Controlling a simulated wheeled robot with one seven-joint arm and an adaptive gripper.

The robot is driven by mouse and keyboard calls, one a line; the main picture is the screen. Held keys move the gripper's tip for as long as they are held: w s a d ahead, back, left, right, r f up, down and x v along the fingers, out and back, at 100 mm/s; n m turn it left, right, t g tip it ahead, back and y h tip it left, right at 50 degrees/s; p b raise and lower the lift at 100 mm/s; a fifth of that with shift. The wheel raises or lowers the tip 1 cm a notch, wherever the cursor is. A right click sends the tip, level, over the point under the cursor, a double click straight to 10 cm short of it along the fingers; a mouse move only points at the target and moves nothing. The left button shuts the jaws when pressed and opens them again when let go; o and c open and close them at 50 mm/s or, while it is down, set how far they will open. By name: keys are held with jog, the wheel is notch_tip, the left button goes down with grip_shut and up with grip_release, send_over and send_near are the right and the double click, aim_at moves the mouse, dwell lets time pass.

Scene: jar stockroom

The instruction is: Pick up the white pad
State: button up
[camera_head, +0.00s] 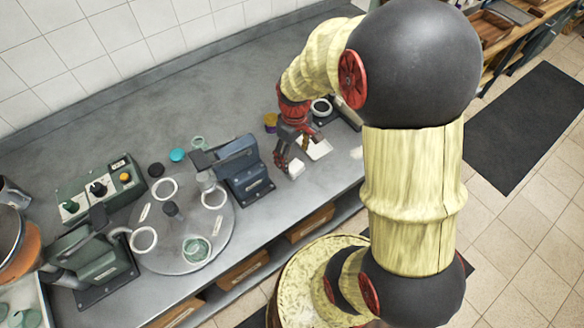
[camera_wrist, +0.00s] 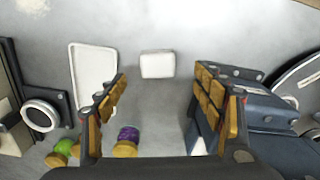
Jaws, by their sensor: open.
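The white pad (camera_wrist: 156,65) is a small, rounded white block lying flat on the grey worktop. In the wrist view it sits ahead of the gap between my fingers, apart from both. It also shows in the head view (camera_head: 296,169), just below my gripper's fingers. My gripper (camera_head: 291,155) is open and empty, pointing down over the worktop. In the wrist view my gripper (camera_wrist: 161,88) has its two padded fingers spread wide, one on each side of the pad's line.
A shallow white tray (camera_wrist: 92,78) lies left of the pad in the wrist view. Jars with purple (camera_wrist: 128,135) and green (camera_wrist: 66,146) parts stand near the left finger. A dark blue device (camera_head: 238,170) stands left of my gripper in the head view. Bare worktop surrounds the pad.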

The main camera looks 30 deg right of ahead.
aim_at(294, 166)
notch_tip(294, 166, down, 7)
jog(key=shift+w+d+f+b, duration=0.15)
jog(key=shift+f+b, duration=0.05)
jog(key=shift+b, duration=0.9)
jog(key=shift+c, duration=0.3)
jog(key=c, duration=1.1)
jog(key=shift+r, duration=0.1)
